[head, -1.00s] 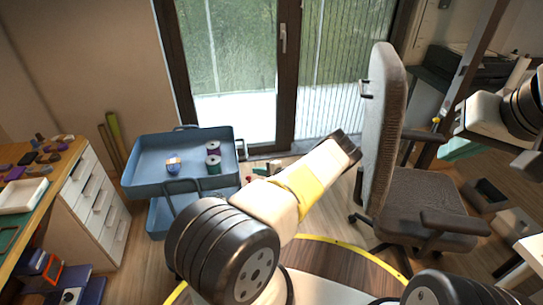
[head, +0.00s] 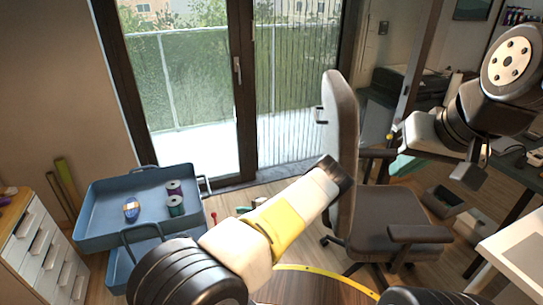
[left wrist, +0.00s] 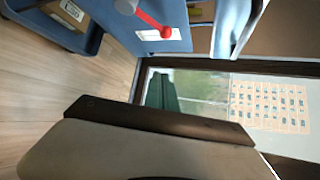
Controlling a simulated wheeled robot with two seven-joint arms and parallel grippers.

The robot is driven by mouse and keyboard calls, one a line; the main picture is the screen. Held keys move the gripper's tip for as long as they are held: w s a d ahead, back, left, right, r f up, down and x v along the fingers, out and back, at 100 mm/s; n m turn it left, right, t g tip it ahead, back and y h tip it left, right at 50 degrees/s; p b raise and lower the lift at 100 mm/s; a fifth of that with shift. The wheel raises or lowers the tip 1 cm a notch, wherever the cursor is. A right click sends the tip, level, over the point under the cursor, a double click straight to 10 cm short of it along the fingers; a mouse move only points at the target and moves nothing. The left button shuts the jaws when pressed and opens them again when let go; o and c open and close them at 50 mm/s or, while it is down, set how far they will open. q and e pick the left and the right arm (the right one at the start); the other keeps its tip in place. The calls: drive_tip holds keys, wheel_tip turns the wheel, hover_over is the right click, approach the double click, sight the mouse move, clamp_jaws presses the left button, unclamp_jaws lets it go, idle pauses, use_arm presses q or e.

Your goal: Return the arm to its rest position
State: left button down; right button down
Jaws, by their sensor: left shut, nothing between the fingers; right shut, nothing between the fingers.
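My left arm, white with a yellow band, reaches up from the bottom left in the head view. Its dark end (head: 338,172), where I take my left gripper to be, overlaps the chair in the picture; the jaws look shut and empty. My right arm comes in at the upper right. Its end with my right gripper (head: 470,176) points down, shut and empty, above the floor right of the chair. In the left wrist view, a large beige shape with a dark edge fills the lower part; I cannot tell what it is.
The grey office chair (head: 400,222) stands close to my left arm. A blue trolley (head: 95,233) with spools is at the left; its blue side also shows in the left wrist view (left wrist: 168,14). A white-topped table (head: 515,248) is at the right. A glass door is behind.

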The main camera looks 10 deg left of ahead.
use_arm(q)
drive_tip(key=s+d+r+n+g+h, duration=0.1)
drive_tip(key=s+d+r+n+h, duration=0.15)
drive_tip(key=r, duration=0.85)
drive_tip(key=s+d+r+n+g+h, duration=0.15)
drive_tip(key=s+r+h, duration=0.25)
drive_tip(key=r, duration=0.7)
drive_tip(key=s+d+r+n+g+h, duration=0.1)
drive_tip(key=s+d+r+n+h, duration=0.2)
drive_tip(key=r, duration=0.8)
drive_tip(key=s+d+r+t+h, duration=0.2)
drive_tip(key=s+d+r, duration=0.1)
drive_tip(key=s+r, duration=0.6)
drive_tip(key=s+d+r+t+h, duration=0.3)
drive_tip(key=s+r, duration=0.7)
drive_tip(key=s, duration=0.4)
drive_tip(key=shift+d+m+t+h, duration=0.35)
drive_tip(key=shift+d+m, duration=0.05)
drive_tip(key=shift+d, duration=0.2)
